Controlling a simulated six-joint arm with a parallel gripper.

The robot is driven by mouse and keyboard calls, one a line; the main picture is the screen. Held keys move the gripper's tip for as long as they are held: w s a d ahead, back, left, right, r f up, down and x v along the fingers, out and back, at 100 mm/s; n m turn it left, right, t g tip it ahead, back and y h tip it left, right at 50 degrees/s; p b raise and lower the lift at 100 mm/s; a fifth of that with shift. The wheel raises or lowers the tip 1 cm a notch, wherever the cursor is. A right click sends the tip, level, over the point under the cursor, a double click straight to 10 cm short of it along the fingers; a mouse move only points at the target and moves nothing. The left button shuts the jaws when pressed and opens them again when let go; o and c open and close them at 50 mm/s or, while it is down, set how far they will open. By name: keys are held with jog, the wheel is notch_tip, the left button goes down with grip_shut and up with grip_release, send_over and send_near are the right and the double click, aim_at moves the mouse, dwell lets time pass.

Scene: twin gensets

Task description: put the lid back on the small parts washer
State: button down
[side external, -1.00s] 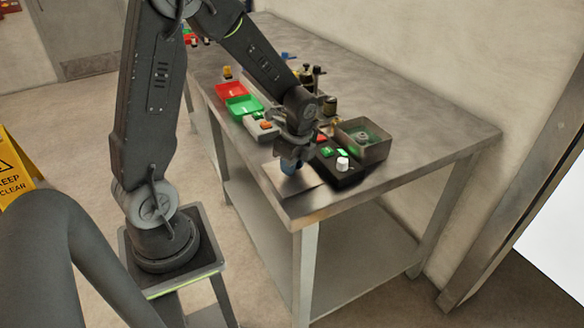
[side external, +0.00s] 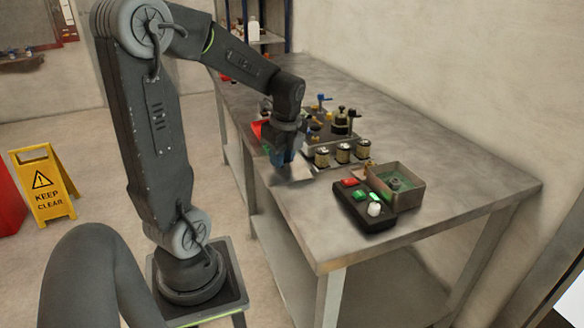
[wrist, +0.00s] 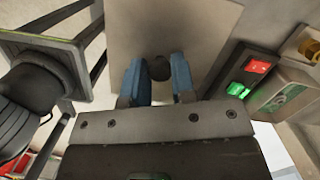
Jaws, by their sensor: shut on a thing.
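The lid is a flat grey plate (wrist: 200,30) with a dark round knob (wrist: 158,69), seen close up in the wrist view. My gripper (wrist: 158,78) is shut on that knob between its blue fingers. In the side view my gripper (side external: 283,162) holds the lid (side external: 294,178) near the bench's front edge, left of the washer. The lid looks raised, but its height is hard to tell. The small parts washer is an open grey box (side external: 408,197) with a green inside; it also shows in the wrist view (wrist: 285,96). A black control panel (side external: 362,213) adjoins it.
Several jars (side external: 343,152) stand in a row behind the lid, between it and the washer's far side. The bench (side external: 460,185) is bare right of the washer.

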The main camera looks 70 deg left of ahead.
jog(key=w+r, duration=0.3)
jog(key=w, duration=1.4)
jog(key=w+d, duration=0.8)
jog(key=w, duration=0.4)
jog(key=shift+w+a+f, duration=0.1)
jog(key=shift+w+f, duration=0.05)
jog(key=shift+f, duration=3)
jog(key=shift+f, duration=0.3)
jog(key=c, duration=0.9)
grip_release()
jog(key=shift+o, duration=0.6)
